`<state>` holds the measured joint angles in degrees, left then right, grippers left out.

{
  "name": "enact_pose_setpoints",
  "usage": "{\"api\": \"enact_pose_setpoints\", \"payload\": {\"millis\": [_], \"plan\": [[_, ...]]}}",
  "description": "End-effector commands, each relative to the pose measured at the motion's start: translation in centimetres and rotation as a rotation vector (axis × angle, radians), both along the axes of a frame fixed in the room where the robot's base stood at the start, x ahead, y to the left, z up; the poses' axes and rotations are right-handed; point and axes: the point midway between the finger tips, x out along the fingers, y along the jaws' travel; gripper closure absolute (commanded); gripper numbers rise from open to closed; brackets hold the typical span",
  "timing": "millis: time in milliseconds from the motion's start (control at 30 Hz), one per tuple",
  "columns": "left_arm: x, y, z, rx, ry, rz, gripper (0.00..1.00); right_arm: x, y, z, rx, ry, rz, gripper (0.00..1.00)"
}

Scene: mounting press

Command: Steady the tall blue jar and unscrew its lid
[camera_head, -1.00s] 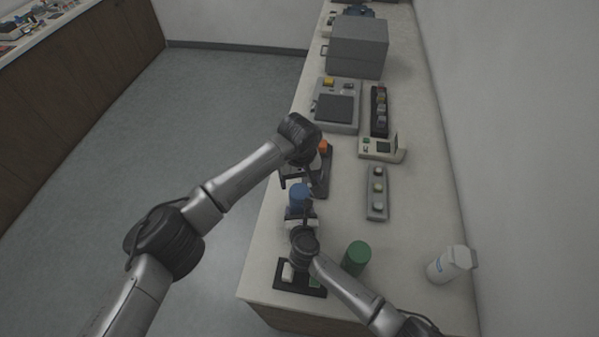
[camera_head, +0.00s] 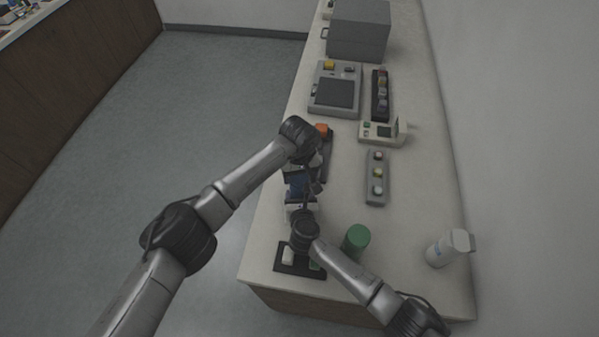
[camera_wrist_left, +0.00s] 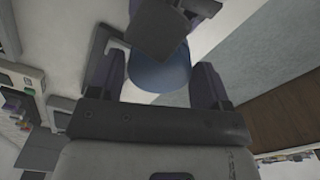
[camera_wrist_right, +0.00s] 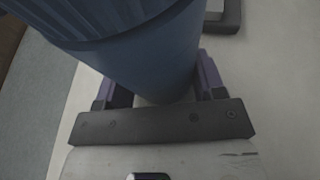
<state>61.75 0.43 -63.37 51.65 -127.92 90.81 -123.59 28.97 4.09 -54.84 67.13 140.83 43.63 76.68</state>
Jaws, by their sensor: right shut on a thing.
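The tall blue jar (camera_head: 297,188) stands upright near the left edge of the bench, partly hidden by my grippers in the head view. In the right wrist view its smooth blue body (camera_wrist_right: 150,62) fills the space between the fingers. My right gripper (camera_wrist_right: 162,88) is shut on the jar's body from the near side. My left gripper (camera_head: 304,180) is at the jar's top. In the left wrist view, its open fingers (camera_wrist_left: 160,84) are on either side of the round blue lid (camera_wrist_left: 160,72). Whether they touch it is unclear.
A black tray (camera_head: 287,268) lies at the near left. A grey button strip (camera_head: 377,180) and a small instrument (camera_head: 383,132) are beyond. Bench between strip and bottle is clear.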

Motion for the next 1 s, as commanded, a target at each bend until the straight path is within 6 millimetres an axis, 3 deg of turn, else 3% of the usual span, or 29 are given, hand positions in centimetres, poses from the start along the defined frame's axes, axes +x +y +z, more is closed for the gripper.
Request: {"api": "enact_pose_setpoints", "payload": {"millis": [400,533,1000], "plan": [[0.00,0.00,0.01,0.000,0.000,0.000,0.68,-0.01,0.01,-0.01,0.001,0.000,0.000,1.00],[0.01,0.01,0.02,0.001,-0.001,0.050,0.68,0.00,0.00,-0.01,0.001,0.000,0.000,1.00],[-0.01,0.02,0.04,0.000,-0.002,0.804,0.68,0.00,0.00,-0.01,0.001,0.000,0.000,1.00]]}}
